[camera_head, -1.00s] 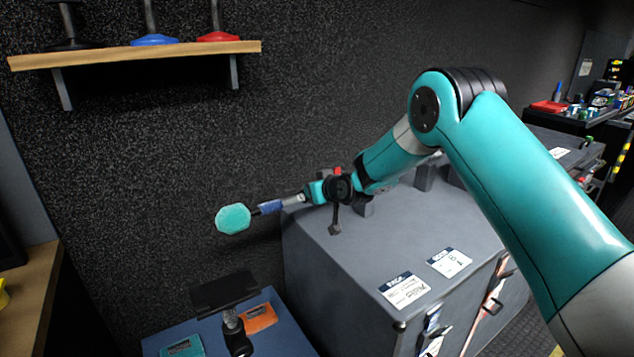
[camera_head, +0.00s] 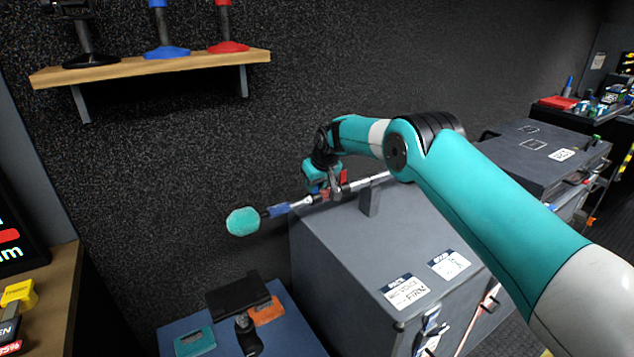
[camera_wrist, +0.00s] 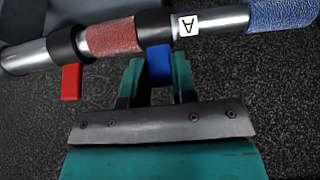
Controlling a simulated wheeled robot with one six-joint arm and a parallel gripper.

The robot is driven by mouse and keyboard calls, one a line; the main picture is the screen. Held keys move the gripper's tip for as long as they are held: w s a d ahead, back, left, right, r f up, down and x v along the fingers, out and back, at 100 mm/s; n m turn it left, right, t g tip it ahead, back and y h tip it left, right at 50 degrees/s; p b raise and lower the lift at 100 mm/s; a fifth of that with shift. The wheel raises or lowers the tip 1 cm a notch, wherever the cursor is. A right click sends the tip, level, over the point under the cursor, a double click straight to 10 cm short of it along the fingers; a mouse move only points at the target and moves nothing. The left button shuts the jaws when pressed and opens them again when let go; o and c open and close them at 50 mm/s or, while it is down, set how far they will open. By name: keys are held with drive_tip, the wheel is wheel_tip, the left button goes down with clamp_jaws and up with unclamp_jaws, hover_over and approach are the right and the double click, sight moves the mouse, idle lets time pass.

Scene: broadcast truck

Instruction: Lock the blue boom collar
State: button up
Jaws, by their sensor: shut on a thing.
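The blue collar lever (camera_wrist: 158,63) hangs below the pole between the teal fingers of my gripper (camera_wrist: 157,76). My gripper is shut on this lever. In the head view my gripper (camera_head: 322,184) is at the pole, and the blue lever cannot be made out.
The grey case (camera_head: 350,250) has an upright support (camera_head: 369,201) on top, beside the pole. A blue-topped case (camera_head: 295,330) with a black stand (camera_head: 242,308) is below the windscreen. A wooden shelf (camera_head: 160,68) with several stands is on the dark wall. A wooden desk (camera_head: 50,290) is at left.

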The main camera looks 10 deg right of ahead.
idle(0.4)
drive_tip(key=o, duration=0.9)
drive_tip(key=shift+w, duration=0.1)
drive_tip(key=shift+r, duration=0.1)
drive_tip(key=b+v, duration=0.3)
drive_tip(key=v, duration=1.4)
drive_tip(key=shift+w+a+r, duration=0.1)
drive_tip(key=shift+w+r, duration=0.1)
